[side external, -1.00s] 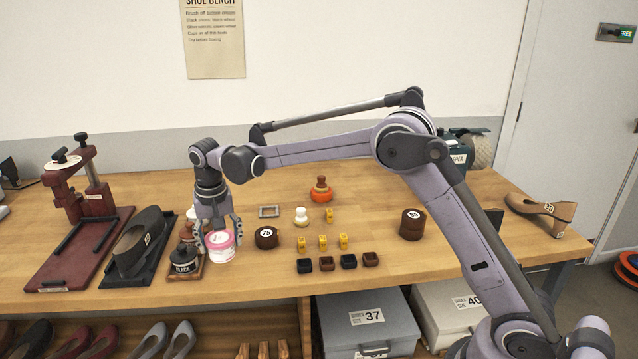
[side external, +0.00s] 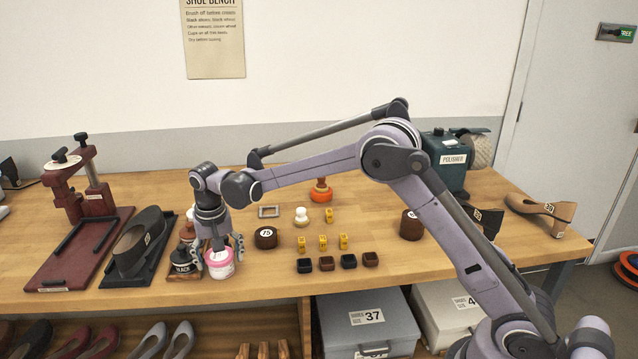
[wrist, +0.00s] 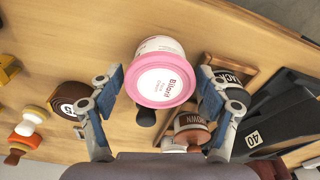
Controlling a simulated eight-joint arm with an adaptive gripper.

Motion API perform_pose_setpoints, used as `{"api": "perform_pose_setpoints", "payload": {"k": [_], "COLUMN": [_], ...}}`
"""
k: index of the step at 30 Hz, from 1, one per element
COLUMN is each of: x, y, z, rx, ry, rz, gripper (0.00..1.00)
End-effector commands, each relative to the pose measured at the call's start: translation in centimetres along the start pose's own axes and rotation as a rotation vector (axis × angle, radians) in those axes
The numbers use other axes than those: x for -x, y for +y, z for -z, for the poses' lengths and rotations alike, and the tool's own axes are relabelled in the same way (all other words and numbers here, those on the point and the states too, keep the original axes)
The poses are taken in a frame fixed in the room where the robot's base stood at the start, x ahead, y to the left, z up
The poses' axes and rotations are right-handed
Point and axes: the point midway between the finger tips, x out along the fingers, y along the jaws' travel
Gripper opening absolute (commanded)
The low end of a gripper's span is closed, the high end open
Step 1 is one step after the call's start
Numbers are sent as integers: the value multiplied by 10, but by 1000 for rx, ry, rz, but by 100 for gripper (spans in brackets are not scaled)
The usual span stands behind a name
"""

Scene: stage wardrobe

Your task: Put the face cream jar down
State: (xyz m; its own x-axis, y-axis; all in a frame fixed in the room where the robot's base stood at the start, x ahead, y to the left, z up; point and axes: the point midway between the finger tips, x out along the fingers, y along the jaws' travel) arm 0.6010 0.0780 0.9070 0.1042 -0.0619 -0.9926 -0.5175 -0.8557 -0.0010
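The face cream jar (side external: 219,264) is white and pink with a printed label. In the side view it is between the fingers of my gripper (side external: 219,258), low over the front of the bench, beside the black polish bottle; I cannot tell whether it touches the wood. In the wrist view the jar (wrist: 162,86) shows its pink-rimmed labelled face, with a fingertip close on each side of my gripper (wrist: 160,78). It moves along with my gripper, so the fingers appear shut on it. The contact itself is not clear.
The black polish bottle (side external: 182,263) and a brown one (wrist: 191,128) stand in a wooden tray close by. A round brown tin (side external: 266,238) and dark small blocks (side external: 304,266) lie to the right. Bare bench (side external: 272,277) shows between jar and blocks. The front edge is near.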

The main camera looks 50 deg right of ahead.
Motion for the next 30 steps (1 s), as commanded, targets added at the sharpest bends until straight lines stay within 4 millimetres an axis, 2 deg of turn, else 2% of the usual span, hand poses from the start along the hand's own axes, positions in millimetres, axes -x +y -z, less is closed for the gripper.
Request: {"api": "perform_pose_setpoints", "payload": {"k": [10, 14, 30], "x": [1, 9, 104], "y": [0, 0, 0], "z": [0, 0, 0], "rx": [0, 0, 0], "ry": [0, 0, 0], "rz": [0, 0, 0], "gripper": [87, 87, 87]}}
